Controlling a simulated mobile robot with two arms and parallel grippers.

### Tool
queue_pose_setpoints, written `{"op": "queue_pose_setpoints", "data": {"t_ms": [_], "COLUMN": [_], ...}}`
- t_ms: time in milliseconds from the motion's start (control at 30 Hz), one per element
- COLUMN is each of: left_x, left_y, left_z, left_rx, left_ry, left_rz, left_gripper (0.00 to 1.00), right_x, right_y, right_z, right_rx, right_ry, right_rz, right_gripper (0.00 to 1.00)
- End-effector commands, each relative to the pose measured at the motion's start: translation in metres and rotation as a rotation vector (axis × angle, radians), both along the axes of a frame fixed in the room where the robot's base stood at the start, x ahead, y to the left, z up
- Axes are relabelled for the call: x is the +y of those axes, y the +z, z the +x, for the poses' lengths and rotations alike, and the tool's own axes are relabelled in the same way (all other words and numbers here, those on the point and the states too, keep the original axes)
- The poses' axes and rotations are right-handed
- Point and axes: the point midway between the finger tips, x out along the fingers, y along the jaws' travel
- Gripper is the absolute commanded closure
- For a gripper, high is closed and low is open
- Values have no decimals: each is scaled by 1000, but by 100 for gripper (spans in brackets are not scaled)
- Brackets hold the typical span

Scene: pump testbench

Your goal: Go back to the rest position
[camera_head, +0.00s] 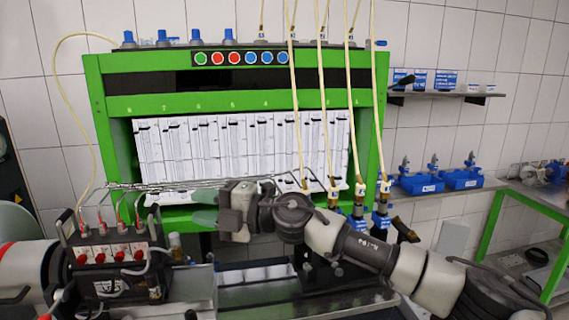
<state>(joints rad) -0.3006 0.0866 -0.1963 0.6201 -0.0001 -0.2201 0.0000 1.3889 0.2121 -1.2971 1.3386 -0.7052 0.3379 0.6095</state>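My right arm comes in from the lower right and reaches across the front of the testbench. My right gripper (204,208) points left, in front of the lower edge of the green bench frame (94,100). Its two grey-green fingers appear apart, one above the other, and I see nothing held between them. I cannot make out my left gripper in this view.
A black manifold block (112,262) with red fittings stands at the lower left, close to a white cylinder (22,270). Pale hoses (350,90) hang in front of the bench. Blue bins (420,183) sit on the right shelf. A green-framed table (490,225) stands at the far right.

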Motion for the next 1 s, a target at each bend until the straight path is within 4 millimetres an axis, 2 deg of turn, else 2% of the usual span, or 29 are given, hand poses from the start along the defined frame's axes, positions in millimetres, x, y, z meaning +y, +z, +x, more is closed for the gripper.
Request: {"op": "queue_pose_setpoints", "data": {"t_ms": [167, 267, 367, 467, 633, 767, 800, 900, 1000], "left_x": [-4, -6, -7, -7, -8, -8, -8, -8, -8], "left_y": [0, 0, 0, 0, 0, 0, 0, 0, 0], "left_z": [0, 0, 0, 0, 0, 0, 0, 0, 1], "left_rx": [0, 0, 0, 0, 0, 0, 0, -1, -1], "left_ry": [1, 0, -1, -2, -3, -3, -3, -3, -3], "left_rz": [-5, -8, -9, -9, -10, -10, -10, -10, -9], "left_gripper": [66, 66, 66, 66, 66, 66, 66, 66, 66], "right_x": [0, -16, -44, -79, -150, -207, -224, -260, -286], "right_y": [-21, -37, -60, -94, -171, -238, -257, -297, -323], "right_z": [-16, -21, -21, -23, -44, -84, -101, -146, -186], "right_rx": [166, 309, 470, 640, 945, 1182, 1252, 1409, 1524], "right_ry": [-89, -204, -360, -535, -867, -1125, -1201, -1369, -1488], "right_rz": [244, 410, 551, 650, 723, 698, 677, 607, 532], "right_gripper": [68, 68, 68, 68, 68, 68, 68, 68, 68]}}
